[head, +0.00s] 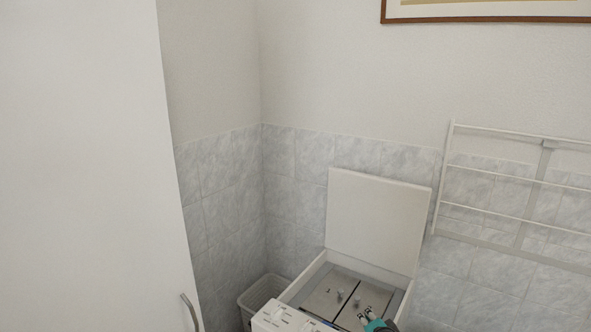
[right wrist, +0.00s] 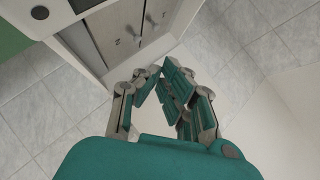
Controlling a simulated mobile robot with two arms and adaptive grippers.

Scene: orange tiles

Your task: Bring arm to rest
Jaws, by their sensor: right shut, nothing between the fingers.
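My right gripper (head: 369,315) shows at the bottom edge of the head view, in front of the open top of a white top-loading washing machine (head: 293,291). In the right wrist view the same gripper (right wrist: 161,74) has its teal-padded fingers together, with nothing between them. The machine (right wrist: 85,62) lies beyond the fingertips in that view. Its lid (head: 377,220) stands raised against the tiled wall. Inside the opening are metal drum flaps (head: 345,296) with small catches. My left gripper is in neither view.
A pale bin (head: 262,296) stands left of the machine. A tall white door or panel (head: 90,170) with a handle (head: 191,312) fills the left side. A white wall-mounted rack (head: 515,183) is at the right. The grey tiled floor (right wrist: 38,120) looks clear.

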